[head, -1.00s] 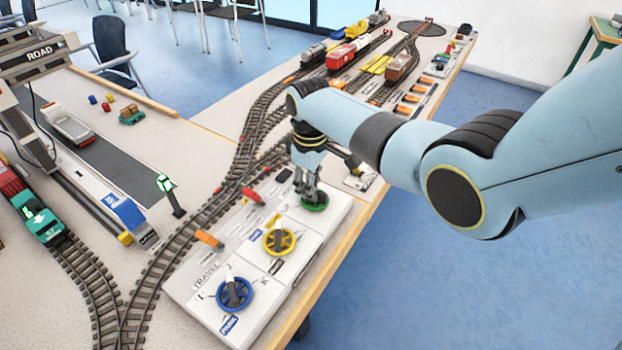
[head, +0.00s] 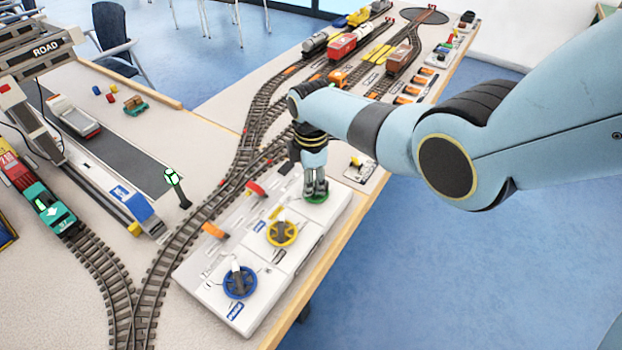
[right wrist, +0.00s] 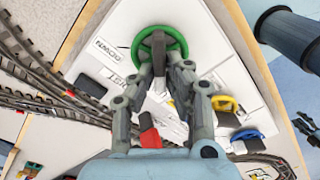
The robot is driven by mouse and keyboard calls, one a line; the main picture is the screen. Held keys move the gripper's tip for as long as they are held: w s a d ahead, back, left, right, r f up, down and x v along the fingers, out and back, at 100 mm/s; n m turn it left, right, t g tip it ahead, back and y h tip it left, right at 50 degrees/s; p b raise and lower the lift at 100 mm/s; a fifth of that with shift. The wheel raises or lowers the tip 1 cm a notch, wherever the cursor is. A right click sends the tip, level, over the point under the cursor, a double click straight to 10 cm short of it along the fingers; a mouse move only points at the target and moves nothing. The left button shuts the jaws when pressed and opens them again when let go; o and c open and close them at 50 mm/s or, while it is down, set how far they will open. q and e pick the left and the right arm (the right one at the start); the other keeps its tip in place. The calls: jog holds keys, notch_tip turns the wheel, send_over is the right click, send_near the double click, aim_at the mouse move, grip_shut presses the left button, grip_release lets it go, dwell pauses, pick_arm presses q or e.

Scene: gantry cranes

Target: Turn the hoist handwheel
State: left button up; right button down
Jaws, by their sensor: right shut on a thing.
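The hoist handwheel is the green wheel (head: 321,200) at the far end of the white control panel (head: 215,305). My right gripper (head: 316,190) points down onto it and hides part of it. In the right wrist view the green rim (right wrist: 160,30) lies just beyond the fingertips. There my right gripper (right wrist: 160,72) is shut on the dark grip across the wheel's middle. The lettering beside the wheel is only partly readable.
A yellow wheel (head: 282,234) and a blue wheel (head: 240,283) sit nearer on the same panel. An orange lever (head: 214,231) and a red lever (head: 256,189) stand along its left side. Track (head: 165,262) runs left of the panel. A green-lit post (head: 175,185) stands beyond it.

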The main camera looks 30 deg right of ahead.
dwell(0.4)
jog(key=c, duration=1.4)
grip_release()
jog(key=shift+o, duration=0.2)
notch_tip(320, 180, up, 12)
